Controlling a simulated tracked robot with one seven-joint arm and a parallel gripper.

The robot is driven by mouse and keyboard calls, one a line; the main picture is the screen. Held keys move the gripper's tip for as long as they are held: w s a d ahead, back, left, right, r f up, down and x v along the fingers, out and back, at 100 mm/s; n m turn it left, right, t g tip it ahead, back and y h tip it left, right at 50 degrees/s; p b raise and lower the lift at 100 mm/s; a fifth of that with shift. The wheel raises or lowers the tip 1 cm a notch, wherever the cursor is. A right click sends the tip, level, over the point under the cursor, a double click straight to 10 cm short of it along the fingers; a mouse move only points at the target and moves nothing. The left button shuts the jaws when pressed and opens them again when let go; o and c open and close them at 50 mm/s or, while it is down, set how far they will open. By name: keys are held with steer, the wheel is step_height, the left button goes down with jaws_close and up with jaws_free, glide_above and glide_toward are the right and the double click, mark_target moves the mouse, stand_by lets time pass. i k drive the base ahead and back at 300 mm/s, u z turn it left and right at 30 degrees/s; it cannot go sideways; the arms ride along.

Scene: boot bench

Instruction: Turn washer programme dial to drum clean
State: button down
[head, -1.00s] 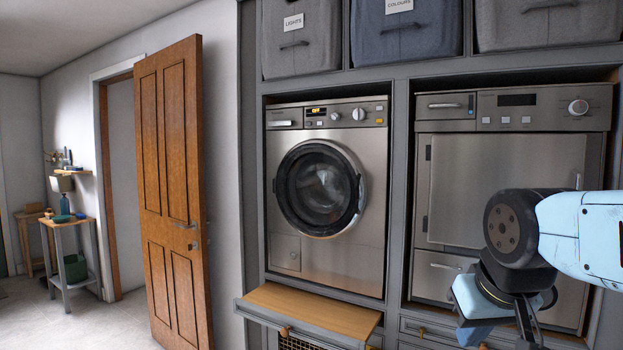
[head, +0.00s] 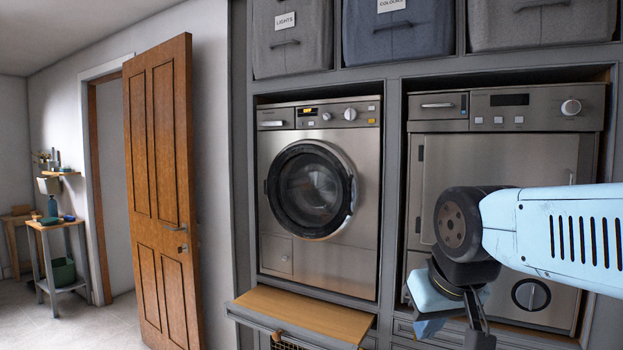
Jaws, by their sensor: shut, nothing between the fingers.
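The washer (head: 318,262) is the steel front loader with a round dark door (head: 310,190), in the left bay of the grey cabinet. Its programme dial (head: 350,114) is a round silver knob at the upper right of its panel, beside a small knob (head: 326,116) and a lit orange display (head: 307,111). The dial's pointer setting is too small to read. My gripper (head: 480,338) hangs low at the bottom right, in front of the right-hand machine, well below and right of the dial. It is shut and empty, with its tips near the lower picture edge.
A wooden pull-out shelf (head: 300,313) juts out below the washer. Fabric bins (head: 399,38) sit above. A wooden door (head: 163,200) stands open at left. The floor there looks clear.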

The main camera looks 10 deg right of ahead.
mark_target(350, 114)
steer(key=u, duration=0.25)
steer(key=i, duration=0.9)
steer(key=z, duration=0.5)
